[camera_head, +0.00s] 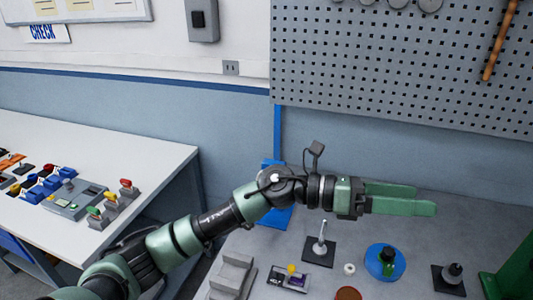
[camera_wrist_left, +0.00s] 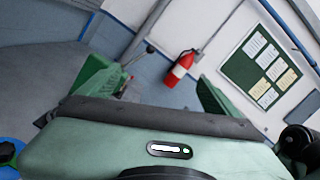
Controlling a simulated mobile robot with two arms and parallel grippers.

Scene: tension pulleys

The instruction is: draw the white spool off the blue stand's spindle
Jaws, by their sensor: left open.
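My left gripper (camera_head: 424,199) reaches across the picture from the left, above the bench, with its two green fingers apart and nothing seen between them. Its fingers also show in the left wrist view (camera_wrist_left: 155,82). A blue upright piece (camera_head: 278,218), which may be the blue stand, is behind my left arm and largely covered by it. I cannot make out its spindle or a white spool on it. A small white ring (camera_head: 349,268) lies on the bench; I cannot tell whether it is the spool. My right gripper is not in view.
On the grey bench (camera_head: 440,228) stand a silver post on a dark base (camera_head: 319,246), a round blue dish with a green item (camera_head: 385,262), a dark post (camera_head: 452,275) and a grey stepped block (camera_head: 233,276). A green structure (camera_head: 515,272) borders the right.

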